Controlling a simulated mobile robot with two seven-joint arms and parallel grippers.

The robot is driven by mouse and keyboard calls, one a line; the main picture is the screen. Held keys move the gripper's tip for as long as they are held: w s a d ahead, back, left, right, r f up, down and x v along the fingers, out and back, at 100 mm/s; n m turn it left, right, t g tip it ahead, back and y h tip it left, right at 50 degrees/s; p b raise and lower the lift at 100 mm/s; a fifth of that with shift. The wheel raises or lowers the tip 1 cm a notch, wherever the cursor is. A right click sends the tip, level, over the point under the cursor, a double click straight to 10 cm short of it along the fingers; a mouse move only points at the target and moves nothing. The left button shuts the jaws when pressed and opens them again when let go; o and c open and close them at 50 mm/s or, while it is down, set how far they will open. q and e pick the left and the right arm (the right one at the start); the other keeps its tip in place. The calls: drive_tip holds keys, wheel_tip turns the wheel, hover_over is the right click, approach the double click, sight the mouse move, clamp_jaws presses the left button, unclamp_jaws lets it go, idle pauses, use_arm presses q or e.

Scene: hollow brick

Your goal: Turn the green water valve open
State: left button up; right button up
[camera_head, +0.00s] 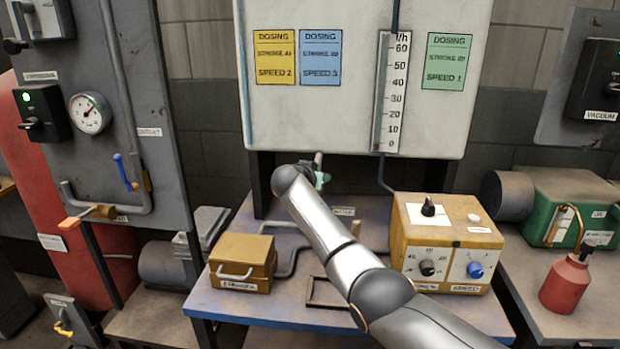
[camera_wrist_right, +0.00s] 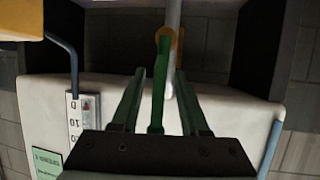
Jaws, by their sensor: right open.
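The green valve lever (camera_wrist_right: 159,95) shows in the right wrist view as a long narrow handle. Its far end meets an orange-brown fitting (camera_wrist_right: 166,40) on a pale vertical pipe (camera_wrist_right: 173,14). My right gripper (camera_wrist_right: 160,73) is open, with one finger on each side of the lever. Gaps show between the lever and both fingers. In the head view my right arm comes in from the lower right and ends below the white dosing panel (camera_head: 350,100). There the arm hides most of the gripper and the valve. My left gripper is not in view.
Below the panel is a blue-grey table (camera_head: 270,308) with a yellow-brown box (camera_head: 243,262) on the left and a yellow control box (camera_head: 446,240) with knobs on the right. A red bottle (camera_head: 567,283) stands farther right. A grey gauge panel (camera_head: 105,100) is at left.

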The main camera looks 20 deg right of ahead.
drive_tip(key=shift+v, duration=0.75)
drive_tip(key=v, duration=1)
drive_tip(key=shift+s+r, duration=0.2)
drive_tip(key=shift+s, duration=0.05)
drive_tip(key=shift+a, duration=0.15)
